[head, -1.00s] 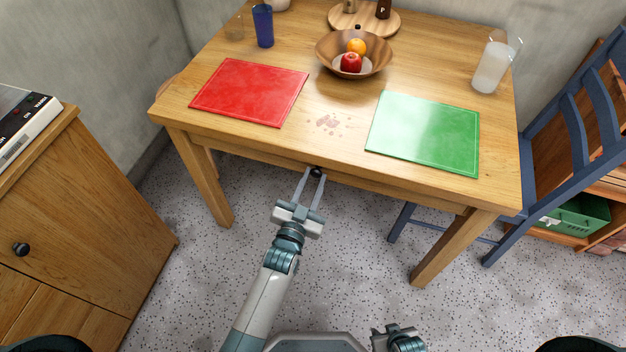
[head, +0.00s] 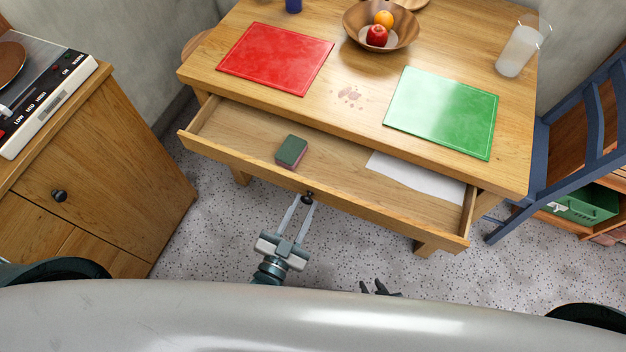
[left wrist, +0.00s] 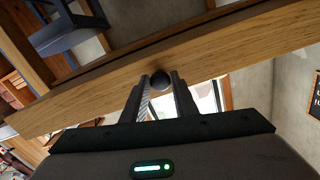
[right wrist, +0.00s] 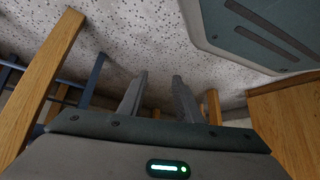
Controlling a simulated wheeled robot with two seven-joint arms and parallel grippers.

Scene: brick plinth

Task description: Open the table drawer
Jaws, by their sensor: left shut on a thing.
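The table drawer (head: 345,187) is pulled out toward me from under the wooden table top (head: 340,75). Its inside shows a green and pink sponge (head: 291,151) and a white sheet (head: 415,177). The dark round knob (head: 308,197) is at the middle of the drawer front. My left gripper (head: 303,207) is shut on the knob; the left wrist view shows the knob (left wrist: 161,80) between its fingertips. My right gripper (head: 380,288) is low in front of the table, mostly hidden by my own body. In the right wrist view its fingers (right wrist: 160,82) are apart with nothing between them.
On the table are a red mat (head: 275,58), a green mat (head: 443,110), a fruit bowl (head: 382,28) and a glass jug (head: 517,52). A blue chair (head: 570,120) stands at the right. A wooden cabinet (head: 110,160) stands at the left.

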